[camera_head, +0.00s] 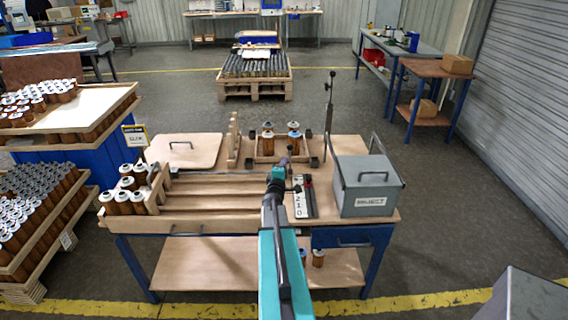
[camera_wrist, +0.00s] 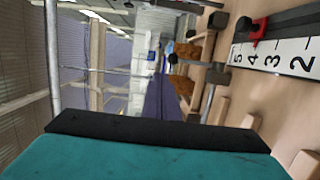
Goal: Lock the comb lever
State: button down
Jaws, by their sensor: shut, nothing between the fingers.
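My gripper (camera_head: 289,154) is shut and empty, reaching away over the bench toward the wooden cartridge frame. The upright wooden comb (camera_head: 233,142) stands left of the frame, apart from my gripper. Several cartridges (camera_head: 267,141) stand in the frame, which has dark blocks (camera_head: 249,162) at its corners. I cannot tell which part is the comb lever. A white number scale (camera_head: 301,203) with a red and black slider lies right of my arm; it also shows in the wrist view (camera_wrist: 285,58).
A grey lidded box (camera_head: 366,190) stands at the right of the bench. A tall dark post (camera_head: 331,105) rises behind it. Wooden channels (camera_head: 215,190) with cartridges at their left end and a board with a handle (camera_head: 184,152) fill the left side.

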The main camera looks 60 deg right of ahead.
jog(key=r+b+v, duration=0.1)
jog(key=v, duration=0.8)
jog(key=shift+a+r, duration=0.4)
jog(key=shift+s, duration=0.1)
dwell(0.6)
